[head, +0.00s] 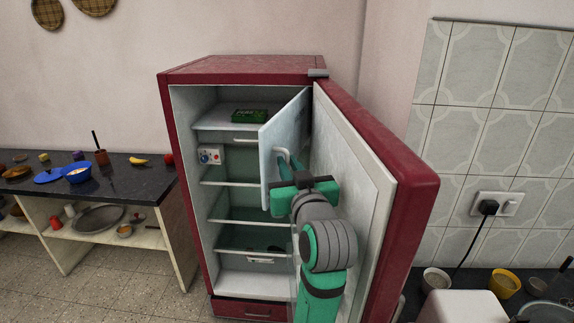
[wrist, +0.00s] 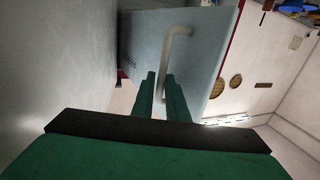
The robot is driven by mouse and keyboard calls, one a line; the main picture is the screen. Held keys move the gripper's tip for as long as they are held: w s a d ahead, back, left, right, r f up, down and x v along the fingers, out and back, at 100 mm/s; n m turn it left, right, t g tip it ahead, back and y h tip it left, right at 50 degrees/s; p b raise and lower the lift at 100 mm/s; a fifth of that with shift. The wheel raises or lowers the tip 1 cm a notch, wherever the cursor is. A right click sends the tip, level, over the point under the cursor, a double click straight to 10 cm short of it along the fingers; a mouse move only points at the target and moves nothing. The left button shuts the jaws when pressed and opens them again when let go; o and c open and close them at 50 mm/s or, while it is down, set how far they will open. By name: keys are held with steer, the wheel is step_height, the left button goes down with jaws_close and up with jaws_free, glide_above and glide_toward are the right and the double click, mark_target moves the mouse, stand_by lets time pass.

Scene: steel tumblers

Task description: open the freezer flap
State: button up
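The freezer flap (head: 283,126) is a pale panel at the top of the open fridge. It stands swung outward, hinged at the right, and the freezer compartment (head: 212,113) shows open beside it. The flap fills the upper middle of the wrist view (wrist: 150,38). Its curved pale handle (wrist: 178,32) runs down between the fingertips of my gripper (wrist: 161,80). The fingers are close together around the bar and look shut on it. In the head view my gripper (head: 288,172) is at the handle (head: 281,154), with the fingers partly hidden by my wrist.
The red fridge door (head: 405,165) stands wide open, close to the right of my arm. A green box (head: 249,116) lies in the freezer compartment. A dark counter (head: 110,180) with dishes is at left; another counter with cups (head: 505,284) is at lower right.

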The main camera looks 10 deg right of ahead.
steer(key=shift+o, duration=0.8)
steer(key=shift+w+d+f, duration=0.1)
steer(key=shift+w+f, duration=0.05)
steer(key=shift+s, duration=0.3)
steer(key=s, duration=1)
steer(key=shift+s+d, duration=0.25)
steer(key=shift+d, duration=0.1)
